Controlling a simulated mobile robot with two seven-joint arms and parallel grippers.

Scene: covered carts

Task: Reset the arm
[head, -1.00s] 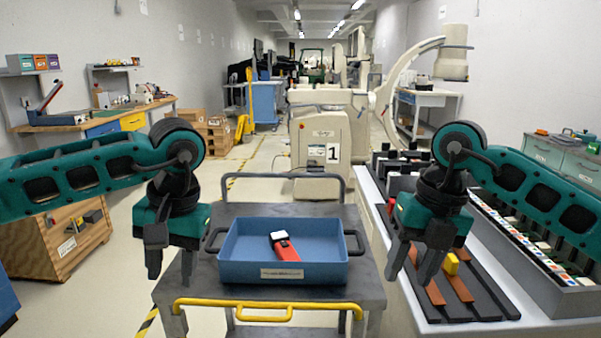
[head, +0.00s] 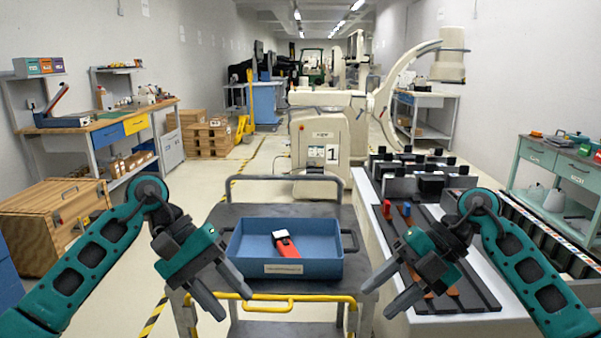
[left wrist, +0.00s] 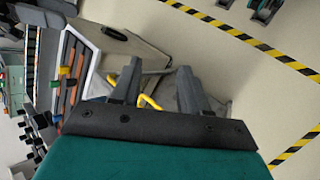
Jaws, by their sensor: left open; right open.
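My left gripper (head: 226,299) is open and empty in the head view, in front of the cart's left side and tilted down to the right. Its two dark fingers also show in the left wrist view (left wrist: 158,80), with nothing between them. My right gripper (head: 374,299) is open and empty near the cart's right front corner, tilted down to the left. It is apart from the blue tray (head: 250,268). A red and white object (head: 286,245) lies inside the tray, and neither gripper touches it.
The dark cart (head: 300,210) has a yellow front handle (head: 262,297). A white side bench (head: 374,215) with dark racks stands at the right. A wooden crate (head: 30,247) stands at the left. Yellow-black striped tape (left wrist: 225,28) marks the floor.

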